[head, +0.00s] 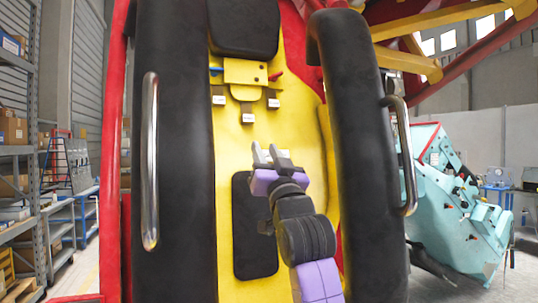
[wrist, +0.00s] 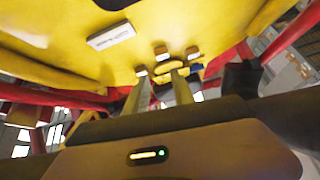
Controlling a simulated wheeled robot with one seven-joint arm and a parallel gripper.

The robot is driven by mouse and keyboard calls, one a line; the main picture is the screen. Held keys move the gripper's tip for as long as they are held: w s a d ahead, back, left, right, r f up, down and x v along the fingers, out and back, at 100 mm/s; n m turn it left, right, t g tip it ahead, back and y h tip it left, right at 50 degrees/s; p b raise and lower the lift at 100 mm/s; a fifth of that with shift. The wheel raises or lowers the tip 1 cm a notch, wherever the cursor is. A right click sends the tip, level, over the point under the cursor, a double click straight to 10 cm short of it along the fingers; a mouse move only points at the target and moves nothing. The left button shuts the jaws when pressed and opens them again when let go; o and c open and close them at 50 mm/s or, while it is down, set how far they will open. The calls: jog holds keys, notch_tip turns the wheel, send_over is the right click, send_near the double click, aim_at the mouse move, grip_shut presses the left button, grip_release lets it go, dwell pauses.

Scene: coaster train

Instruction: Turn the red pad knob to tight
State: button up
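A small red knob (head: 276,76) sticks out on the right side of a yellow block (head: 245,72) on the yellow seat back in the head view. A blue knob (head: 216,71) sticks out on the block's left side. My gripper (head: 267,152) is below and in front of the block, apart from it, with its fingers pointing up. The fingers stand apart with nothing between them; they also show in the wrist view (wrist: 157,92). I cannot make out the red knob for sure in the wrist view. The text on the labels is too small to read.
White labels (head: 248,118) hang below the block. Thick black padded bars (head: 172,150) (head: 358,150) with metal handles flank the seat on both sides. A black pad (head: 252,225) lies behind my arm. A teal car (head: 455,205) stands at the right, shelves (head: 18,150) at the left.

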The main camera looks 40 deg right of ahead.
jog(key=shift+s+a+f, duration=0.35)
jog(key=shift+s+f, duration=0.1)
jog(key=shift+f, duration=0.3)
